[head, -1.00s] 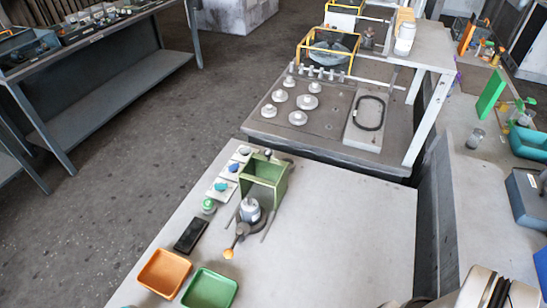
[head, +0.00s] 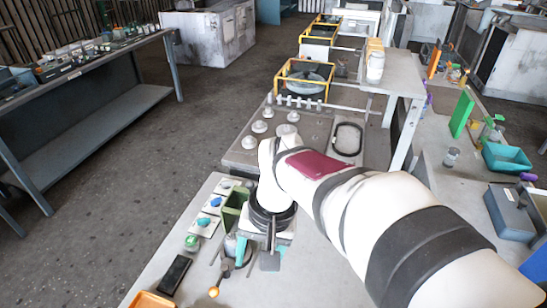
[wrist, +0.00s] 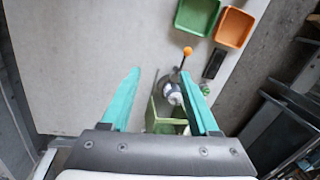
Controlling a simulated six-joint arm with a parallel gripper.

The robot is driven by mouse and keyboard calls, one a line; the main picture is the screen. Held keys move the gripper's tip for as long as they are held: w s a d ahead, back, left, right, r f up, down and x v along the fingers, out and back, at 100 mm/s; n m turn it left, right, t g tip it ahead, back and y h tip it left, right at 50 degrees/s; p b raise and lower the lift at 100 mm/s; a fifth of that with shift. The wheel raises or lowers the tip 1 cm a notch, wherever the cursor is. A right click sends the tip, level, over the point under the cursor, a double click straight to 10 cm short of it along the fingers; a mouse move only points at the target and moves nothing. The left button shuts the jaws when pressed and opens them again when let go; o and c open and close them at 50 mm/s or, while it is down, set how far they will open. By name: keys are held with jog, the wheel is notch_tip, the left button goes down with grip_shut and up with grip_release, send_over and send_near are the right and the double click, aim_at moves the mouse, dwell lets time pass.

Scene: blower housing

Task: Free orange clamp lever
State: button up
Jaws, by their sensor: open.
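The orange clamp lever shows as an orange ball knob (head: 213,292) on a dark stem, in front of the green blower housing (head: 233,208). In the wrist view the knob (wrist: 187,51) is at upper middle, its stem running down to a silver-white cylinder (wrist: 173,94) beside the green housing (wrist: 167,126). My gripper (wrist: 168,100) is open, its two teal fingers apart and nothing held between them. In the head view my arm hides part of the housing and the cylinder. The gripper is above the table, apart from the knob.
An orange tray (wrist: 234,27) and a green tray (wrist: 197,16) lie beyond the knob. A black flat block (head: 174,274) and a green-capped jar (head: 191,242) stand left of the lever. Small coloured parts sit on white plates behind them. The table's right side is clear.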

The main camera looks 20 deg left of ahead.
jog(key=n, duration=0.2)
send_near(214, 289)
jog(key=f, duration=0.3)
jog(key=a+f, duration=0.1)
jog(key=f, duration=0.5)
jog(key=shift+s+a+f, duration=0.25)
grip_shut()
dwell(0.5)
